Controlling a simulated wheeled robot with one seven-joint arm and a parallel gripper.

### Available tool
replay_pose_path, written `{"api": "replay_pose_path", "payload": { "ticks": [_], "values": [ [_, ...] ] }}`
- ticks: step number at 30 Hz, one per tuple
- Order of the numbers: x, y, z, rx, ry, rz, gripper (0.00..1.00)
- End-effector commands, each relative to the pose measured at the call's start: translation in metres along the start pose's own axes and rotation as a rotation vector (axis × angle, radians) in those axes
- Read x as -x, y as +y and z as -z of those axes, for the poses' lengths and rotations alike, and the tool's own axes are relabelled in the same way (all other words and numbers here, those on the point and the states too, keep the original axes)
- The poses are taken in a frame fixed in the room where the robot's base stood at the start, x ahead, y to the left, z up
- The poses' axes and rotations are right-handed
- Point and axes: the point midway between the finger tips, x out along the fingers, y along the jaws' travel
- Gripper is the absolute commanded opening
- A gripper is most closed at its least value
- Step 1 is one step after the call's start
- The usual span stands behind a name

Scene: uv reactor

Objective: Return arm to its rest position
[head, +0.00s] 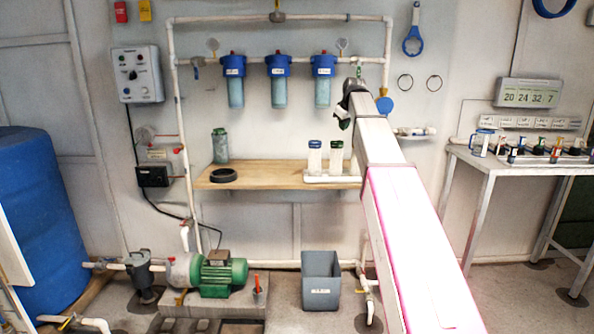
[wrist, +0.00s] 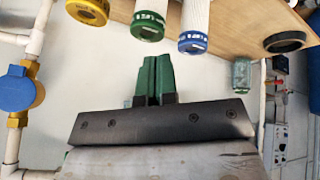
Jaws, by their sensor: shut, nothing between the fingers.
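My arm (head: 415,240) reaches up from the bottom right of the head view toward the wall above the wooden shelf. My gripper (head: 344,122) is at its far end, partly hidden by the wrist, in front of the pipe frame. In the wrist view my gripper (wrist: 157,62) shows two green fingers pressed together with nothing between them. The fingers point toward the white cartridges and are apart from them.
A blue-capped cartridge (head: 314,157) and a green-capped cartridge (head: 336,157) stand on the shelf (head: 270,175). A yellow-capped one (wrist: 88,10) shows in the wrist view. Three blue-topped filter housings (head: 278,80) hang left of my gripper. A side table (head: 520,163) stands right.

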Motion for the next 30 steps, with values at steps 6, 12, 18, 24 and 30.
{"api": "replay_pose_path", "payload": {
  "ticks": [6, 12, 18, 24, 30],
  "values": [
    [-0.080, -0.045, -0.080, -0.105, -0.083, 0.033, 0.00],
    [-0.138, -0.086, -0.149, -0.201, -0.156, 0.054, 0.00],
    [-0.184, -0.130, -0.222, -0.293, -0.233, 0.067, 0.00],
    [-0.218, -0.176, -0.295, -0.383, -0.312, 0.076, 0.00],
    [-0.240, -0.223, -0.369, -0.469, -0.393, 0.077, 0.00]
  ]
}}
